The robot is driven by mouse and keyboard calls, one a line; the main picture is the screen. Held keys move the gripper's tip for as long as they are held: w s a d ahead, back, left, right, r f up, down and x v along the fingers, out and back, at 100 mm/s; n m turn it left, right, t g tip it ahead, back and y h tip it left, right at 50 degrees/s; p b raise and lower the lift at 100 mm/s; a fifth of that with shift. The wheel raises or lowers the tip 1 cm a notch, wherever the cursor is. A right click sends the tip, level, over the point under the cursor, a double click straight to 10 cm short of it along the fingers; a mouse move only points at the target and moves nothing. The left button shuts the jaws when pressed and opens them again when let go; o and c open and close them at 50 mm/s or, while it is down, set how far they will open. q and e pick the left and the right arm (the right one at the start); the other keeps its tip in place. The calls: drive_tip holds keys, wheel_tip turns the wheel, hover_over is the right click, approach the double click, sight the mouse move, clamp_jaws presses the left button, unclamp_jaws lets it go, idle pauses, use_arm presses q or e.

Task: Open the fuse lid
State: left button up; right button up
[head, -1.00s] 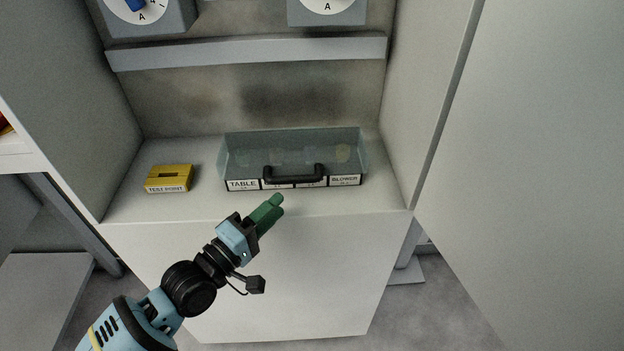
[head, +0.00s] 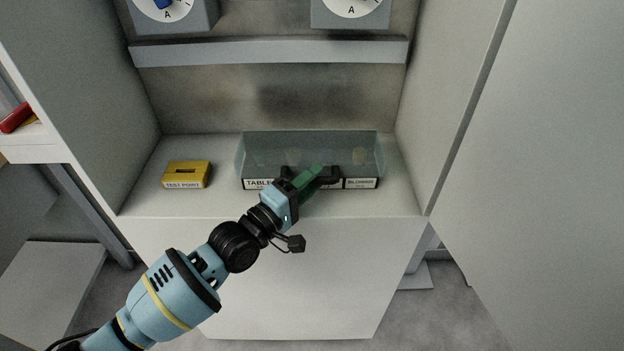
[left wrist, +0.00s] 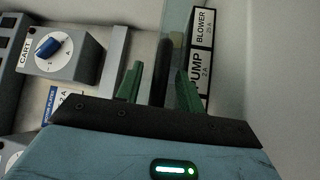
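The fuse lid (head: 225,0) is not what stands at the top; the clear, bluish box-shaped fuse lid (head: 312,145) lies closed on the cabinet shelf, with a black bar handle (head: 331,174) at its front. My left gripper (head: 309,178) has green fingers and is at the handle, hiding its middle. In the left wrist view, the fingers (left wrist: 159,88) are apart, with the dark handle (left wrist: 162,72) showing between them. I cannot tell whether they touch it. My right gripper is in neither view.
A yellow TEST POINT block (head: 187,174) sits left of the lid. A grey ledge (head: 270,51) crosses the back wall above. Cabinet side walls stand left and right (head: 455,90). Labels (head: 361,183) line the lid's front. The shelf between block and lid is clear.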

use_arm(q)
drive_tip(key=shift+w+d, duration=0.2)
clamp_jaws()
idle(0.4)
drive_tip(key=shift+w+r, duration=0.1)
drive_tip(key=shift+r, duration=0.05)
